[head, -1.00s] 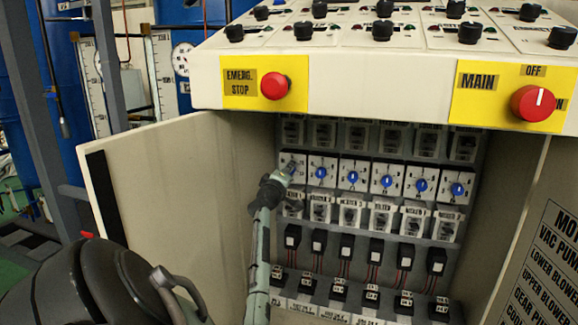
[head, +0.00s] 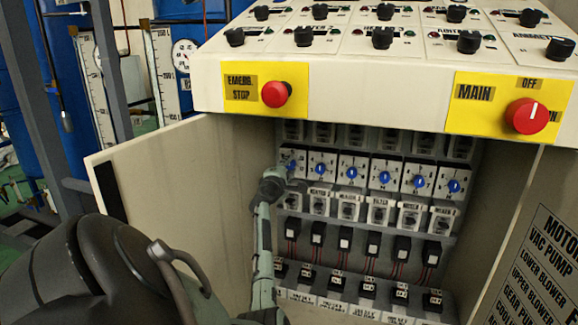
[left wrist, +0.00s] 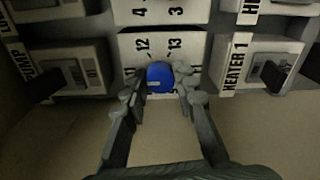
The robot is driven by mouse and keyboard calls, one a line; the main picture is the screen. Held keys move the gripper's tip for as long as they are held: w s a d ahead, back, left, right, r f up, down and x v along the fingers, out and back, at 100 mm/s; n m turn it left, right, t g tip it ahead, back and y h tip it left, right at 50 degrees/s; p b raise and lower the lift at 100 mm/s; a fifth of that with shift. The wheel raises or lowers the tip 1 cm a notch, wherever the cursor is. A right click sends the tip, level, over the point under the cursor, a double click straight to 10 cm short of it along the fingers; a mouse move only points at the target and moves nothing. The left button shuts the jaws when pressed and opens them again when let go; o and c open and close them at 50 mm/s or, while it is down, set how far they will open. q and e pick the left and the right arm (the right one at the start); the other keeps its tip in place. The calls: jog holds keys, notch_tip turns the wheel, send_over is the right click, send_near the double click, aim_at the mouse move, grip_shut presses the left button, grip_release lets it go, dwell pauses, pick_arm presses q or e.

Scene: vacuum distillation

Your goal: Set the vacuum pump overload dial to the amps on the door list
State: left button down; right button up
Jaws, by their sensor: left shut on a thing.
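The cabinet holds a row of white overload units with blue dials. The leftmost blue dial (head: 291,164) is partly covered by my left gripper (head: 286,184). In the left wrist view the blue dial (left wrist: 160,77) sits between the two fingers of my left gripper (left wrist: 161,84), which is shut on it. Numbers 12 and 13 show on the scale above it; the lower scale is partly hidden by the fingers. The door list (head: 545,262) at right names VAC PUMP and other motors; its amps lie outside the picture. My right gripper is not in view.
The open left door (head: 185,200) stands beside my left arm. A console with a red emergency stop (head: 275,90) and a red MAIN knob (head: 526,116) overhangs the cabinet opening. Other blue dials (head: 351,172) sit close to the right, with labelled breakers below.

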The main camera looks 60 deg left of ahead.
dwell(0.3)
pick_arm(q)
jog(key=c, duration=1.2)
grip_release()
jog(key=shift+w, duration=0.1)
jog(key=v, duration=1.2)
